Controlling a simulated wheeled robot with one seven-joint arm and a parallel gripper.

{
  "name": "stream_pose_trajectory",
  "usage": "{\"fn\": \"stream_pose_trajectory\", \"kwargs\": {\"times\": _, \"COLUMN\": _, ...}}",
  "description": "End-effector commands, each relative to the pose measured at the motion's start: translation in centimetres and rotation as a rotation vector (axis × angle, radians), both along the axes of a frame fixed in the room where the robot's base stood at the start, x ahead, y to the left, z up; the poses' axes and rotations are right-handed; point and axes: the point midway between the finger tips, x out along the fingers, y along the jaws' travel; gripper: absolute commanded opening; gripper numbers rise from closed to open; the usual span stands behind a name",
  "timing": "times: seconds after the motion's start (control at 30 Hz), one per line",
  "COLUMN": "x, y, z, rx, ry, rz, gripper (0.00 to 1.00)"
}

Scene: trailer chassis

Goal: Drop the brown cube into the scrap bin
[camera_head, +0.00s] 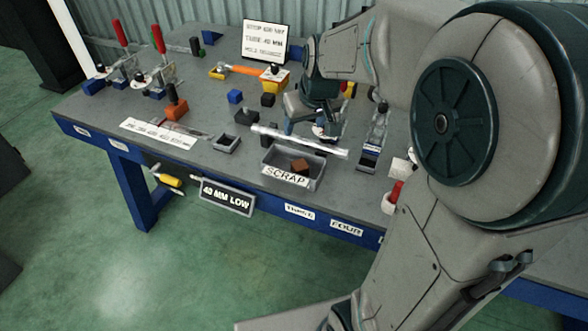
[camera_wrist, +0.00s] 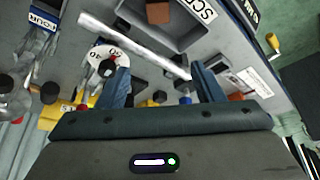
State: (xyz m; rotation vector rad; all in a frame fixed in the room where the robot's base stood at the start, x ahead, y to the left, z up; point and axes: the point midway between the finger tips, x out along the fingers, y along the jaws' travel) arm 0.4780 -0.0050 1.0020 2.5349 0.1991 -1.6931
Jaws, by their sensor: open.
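The brown cube (camera_head: 300,166) is inside the grey scrap bin (camera_head: 318,181), which has a SCRAP label on its front. In the wrist view the cube (camera_wrist: 158,12) shows at the top edge, against the inside of the bin (camera_wrist: 184,42). My gripper (camera_head: 305,126) is over the bench just behind the bin. In the wrist view its two fingers (camera_wrist: 160,72) are apart with nothing held between them. My arm hides part of the bench to the right.
A silver tube (camera_head: 300,141) stretches along the bin's back side, close to my gripper; whether it touches the bin is unclear. Red-handled clamps (camera_head: 121,34) stand at the far left.

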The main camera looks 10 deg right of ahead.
Motion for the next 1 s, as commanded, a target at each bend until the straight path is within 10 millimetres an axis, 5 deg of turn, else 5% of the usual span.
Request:
{"fn": "stream_pose_trajectory", "kwargs": {"times": 0.2, "x": -1.8, "y": -0.3, "z": 4.4, "rx": -0.001, "ry": -0.004, "rz": 0.001, "gripper": 0.61}}
{"fn": "stream_pose_trajectory", "kwargs": {"times": 0.4, "x": -2.6, "y": -0.4, "z": 6.4, "rx": 0.0, "ry": -0.001, "rz": 0.0, "gripper": 0.61}}
{"fn": "stream_pose_trajectory", "kwargs": {"times": 0.9, "x": -2.9, "y": -0.4, "z": 6.7, "rx": 0.0, "ry": 0.001, "rz": 0.0, "gripper": 0.61}}
{"fn": "stream_pose_trajectory", "kwargs": {"times": 1.0, "x": -4.2, "y": -0.3, "z": 6.6, "rx": 0.003, "ry": 0.013, "rz": -0.011, "gripper": 0.61}}
